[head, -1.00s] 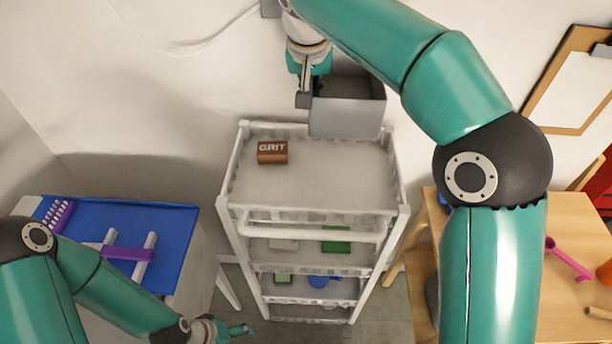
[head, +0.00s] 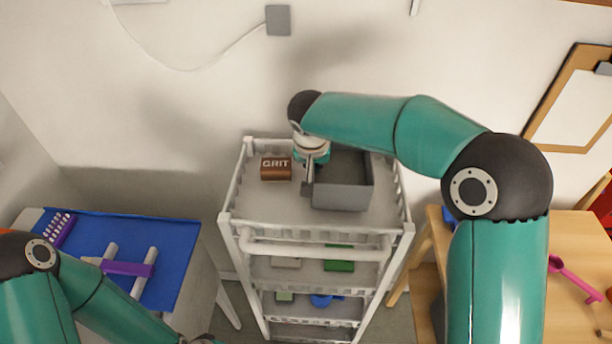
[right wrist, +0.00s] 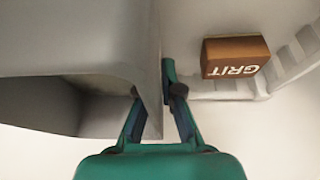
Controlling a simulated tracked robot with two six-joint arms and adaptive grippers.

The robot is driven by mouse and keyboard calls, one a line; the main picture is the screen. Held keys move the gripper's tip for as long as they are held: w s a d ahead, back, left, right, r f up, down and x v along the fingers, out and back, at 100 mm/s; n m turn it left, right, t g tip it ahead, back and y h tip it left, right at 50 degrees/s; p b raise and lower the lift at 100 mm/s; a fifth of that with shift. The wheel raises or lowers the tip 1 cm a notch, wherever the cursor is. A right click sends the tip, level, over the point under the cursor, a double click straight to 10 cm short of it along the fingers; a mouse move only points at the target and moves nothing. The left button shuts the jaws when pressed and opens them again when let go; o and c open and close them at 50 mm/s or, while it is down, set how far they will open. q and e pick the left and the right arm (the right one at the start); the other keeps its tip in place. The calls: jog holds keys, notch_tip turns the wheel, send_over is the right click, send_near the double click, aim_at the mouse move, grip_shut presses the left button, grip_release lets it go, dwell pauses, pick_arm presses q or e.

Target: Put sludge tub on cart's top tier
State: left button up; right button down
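The sludge tub (head: 342,198) is a grey, open, box-shaped bin over the right part of the cart's top tier (head: 270,208). It looks upright and at or just above the shelf; I cannot tell if its base touches. My right gripper (head: 308,188) is shut on the tub's left wall. In the right wrist view, the fingers (right wrist: 153,100) sit on either side of the tub's wall (right wrist: 80,40).
A brown GRIT block (head: 276,169) lies on the top tier left of the tub; it also shows in the right wrist view (right wrist: 235,57). The tier's front left is clear. A blue-topped table (head: 85,240) stands left, a wooden table (head: 575,235) right. Lower tiers hold small items.

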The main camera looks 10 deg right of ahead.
notch_tip(320, 180, down, 3)
jog(key=shift+f, duration=0.15)
jog(key=shift+f, duration=0.1)
jog(key=c, duration=1.3)
grip_release()
jog(key=shift+s+a+r, duration=0.1)
jog(key=shift+r, duration=0.4)
jog(key=b+v, duration=0.1)
jog(key=v, duration=1)
